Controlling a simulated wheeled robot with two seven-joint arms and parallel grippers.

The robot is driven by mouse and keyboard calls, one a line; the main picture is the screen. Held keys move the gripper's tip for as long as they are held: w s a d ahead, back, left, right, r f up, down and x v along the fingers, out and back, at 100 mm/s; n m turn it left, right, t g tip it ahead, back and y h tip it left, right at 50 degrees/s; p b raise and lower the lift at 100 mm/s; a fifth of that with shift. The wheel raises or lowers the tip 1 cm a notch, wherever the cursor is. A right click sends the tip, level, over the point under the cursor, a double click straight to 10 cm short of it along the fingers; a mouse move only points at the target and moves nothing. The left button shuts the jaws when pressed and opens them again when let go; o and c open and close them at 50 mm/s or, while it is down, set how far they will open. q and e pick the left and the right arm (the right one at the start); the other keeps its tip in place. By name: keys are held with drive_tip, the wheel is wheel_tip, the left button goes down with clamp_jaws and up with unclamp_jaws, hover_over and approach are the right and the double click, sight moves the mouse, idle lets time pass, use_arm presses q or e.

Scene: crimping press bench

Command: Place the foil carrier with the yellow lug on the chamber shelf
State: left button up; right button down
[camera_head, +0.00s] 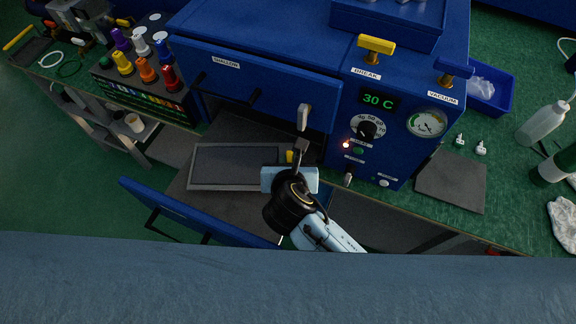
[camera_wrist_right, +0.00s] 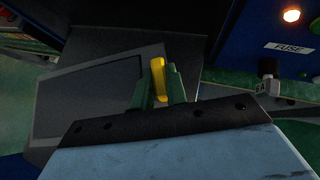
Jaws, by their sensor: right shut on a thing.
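The foil carrier (camera_head: 235,166) is a flat dark rectangle with a grey rim, in the opening low on the blue press. Its yellow lug (camera_head: 289,156) is at its right end. My right gripper (camera_head: 288,163) is shut on the lug. The right wrist view shows the lug (camera_wrist_right: 158,78) between my green fingers (camera_wrist_right: 159,92), with the carrier (camera_wrist_right: 85,98) to the left. A dark flat surface (camera_head: 232,128), perhaps the chamber shelf, lies behind and under the carrier. I cannot tell whether the carrier touches it. My left gripper is not in view.
A blue front panel with black handles (camera_head: 195,212) stands out nearest me. Above the opening is a blue panel labelled SHALLOW (camera_head: 255,82). A grey lever (camera_head: 303,117) hangs near my wrist. Colored bottles (camera_head: 146,70) stand left; a dark mat (camera_head: 451,182) lies right.

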wheel_tip(320, 180, down, 2)
drive_tip(key=shift+f+b, duration=0.25)
drive_tip(key=shift+b, duration=0.05)
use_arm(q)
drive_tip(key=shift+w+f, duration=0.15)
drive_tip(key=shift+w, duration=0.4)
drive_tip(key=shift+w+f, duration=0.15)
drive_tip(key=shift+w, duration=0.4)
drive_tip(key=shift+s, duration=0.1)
use_arm(e)
drive_tip(key=shift+f, duration=0.1)
drive_tip(key=c, duration=1.4)
unclamp_jaws()
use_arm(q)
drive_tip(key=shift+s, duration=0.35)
use_arm(e)
drive_tip(key=shift+s+r, duration=0.2)
drive_tip(key=shift+r, duration=0.05)
use_arm(q)
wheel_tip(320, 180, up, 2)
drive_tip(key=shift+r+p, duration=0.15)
drive_tip(key=shift+p, duration=1.1)
use_arm(e)
drive_tip(key=v, duration=1.1)
drive_tip(key=shift+s, duration=0.2)
